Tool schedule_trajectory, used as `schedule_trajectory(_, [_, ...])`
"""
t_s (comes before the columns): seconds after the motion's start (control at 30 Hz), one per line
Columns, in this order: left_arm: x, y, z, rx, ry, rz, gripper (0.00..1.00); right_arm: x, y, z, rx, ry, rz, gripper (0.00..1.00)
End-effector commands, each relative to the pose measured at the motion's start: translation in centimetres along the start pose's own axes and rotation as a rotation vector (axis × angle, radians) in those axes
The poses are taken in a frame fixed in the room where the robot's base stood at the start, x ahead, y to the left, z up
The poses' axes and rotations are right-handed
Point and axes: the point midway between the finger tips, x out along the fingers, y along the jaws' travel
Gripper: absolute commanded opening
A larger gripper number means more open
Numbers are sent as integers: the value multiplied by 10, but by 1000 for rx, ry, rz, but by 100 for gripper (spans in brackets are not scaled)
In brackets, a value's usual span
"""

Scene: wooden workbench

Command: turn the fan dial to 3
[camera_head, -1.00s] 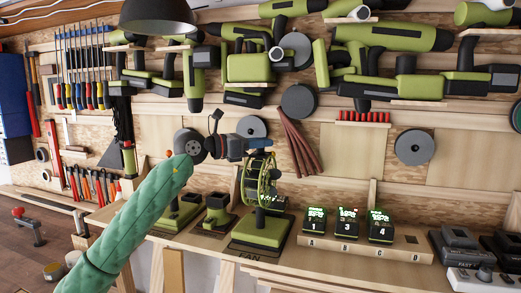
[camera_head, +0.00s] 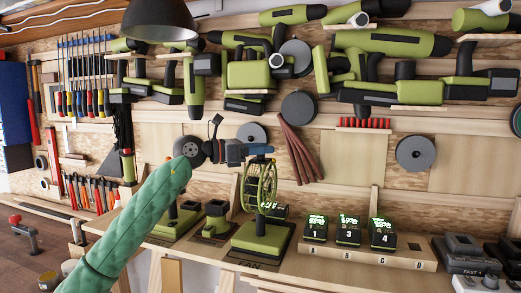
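The green fan (camera_head: 262,188) stands on a green base (camera_head: 263,238) on the workbench, on a dark mat labelled FAN. Its round cage is seen nearly edge-on. I cannot make out the dial or its numbers. My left arm, in a green sleeve, comes in from the lower left. My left gripper (camera_head: 258,152) is level with the top of the fan cage and overlaps it in the picture. I cannot tell whether it touches the fan. Its fingers are too small to show whether they are open or shut. My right gripper is out of view.
Green tool bases (camera_head: 214,220) stand left of the fan. A wooden holder (camera_head: 330,254) with batteries marked 1, 3 and 4 stands to its right, with chargers (camera_head: 462,256) beyond. A dark lamp (camera_head: 160,20) hangs above. Tools cover the back wall.

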Motion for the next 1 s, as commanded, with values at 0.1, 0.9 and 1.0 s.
schedule_trajectory(0.1, [-1,0,0,0,0,0,40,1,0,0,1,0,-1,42])
schedule_trajectory(0.9, [-78,0,0,0,0,0,40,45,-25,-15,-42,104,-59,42])
schedule_trajectory(1.0, [-78,0,0,0,0,0,40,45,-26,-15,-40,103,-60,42])
